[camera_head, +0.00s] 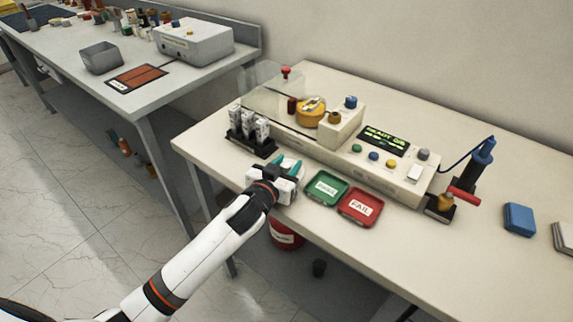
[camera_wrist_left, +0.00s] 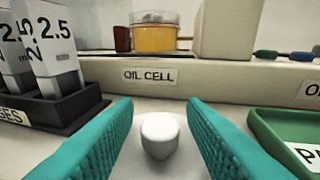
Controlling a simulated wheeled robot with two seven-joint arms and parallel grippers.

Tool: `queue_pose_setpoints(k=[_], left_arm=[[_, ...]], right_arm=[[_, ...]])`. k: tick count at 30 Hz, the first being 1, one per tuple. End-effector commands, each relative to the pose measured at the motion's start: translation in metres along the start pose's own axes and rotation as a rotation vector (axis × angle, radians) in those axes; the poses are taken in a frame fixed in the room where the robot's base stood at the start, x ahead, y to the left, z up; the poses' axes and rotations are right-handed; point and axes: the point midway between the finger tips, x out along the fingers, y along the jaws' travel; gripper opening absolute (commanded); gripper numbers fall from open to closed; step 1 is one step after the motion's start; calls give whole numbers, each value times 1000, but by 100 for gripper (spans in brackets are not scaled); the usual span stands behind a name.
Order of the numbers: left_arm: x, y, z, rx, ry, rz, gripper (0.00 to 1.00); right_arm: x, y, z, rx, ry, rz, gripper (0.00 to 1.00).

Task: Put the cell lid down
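A clear panel (camera_head: 262,84), which looks like the cell lid, stands raised and tilted at the left end of the tester. A red knob (camera_head: 285,72) shows by its upper edge. The yellow oil cell (camera_head: 310,113) sits uncovered to its right; it also shows in the left wrist view (camera_wrist_left: 154,38), above the OIL CELL label. My left gripper (camera_head: 290,166) is low in front of the tester, apart from panel and knob. Its teal fingers (camera_wrist_left: 160,125) are spread. A white rounded piece (camera_wrist_left: 160,135) shows between them; I cannot tell whether it is part of the gripper. My right gripper is out of view.
A black rack of white syringe-like boxes (camera_head: 250,132) stands left of my gripper. A green PASS tray (camera_head: 326,188) and red FAIL tray (camera_head: 360,207) lie to its right. A blue-topped post (camera_head: 483,152) stands at the tester's right end.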

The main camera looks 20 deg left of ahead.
Motion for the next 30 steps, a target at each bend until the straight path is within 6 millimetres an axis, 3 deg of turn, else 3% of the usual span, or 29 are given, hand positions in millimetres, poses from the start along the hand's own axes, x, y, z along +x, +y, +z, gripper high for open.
queue_pose_setpoints(k=[11,17,24,30], left_arm=[[-2,0,4,1,0,1,40],[-34,0,2,0,2,0,40],[-87,0,1,0,2,0,40],[-113,0,2,0,1,1,40]], right_arm=[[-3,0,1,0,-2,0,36],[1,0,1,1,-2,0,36],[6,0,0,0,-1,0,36],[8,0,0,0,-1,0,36]])
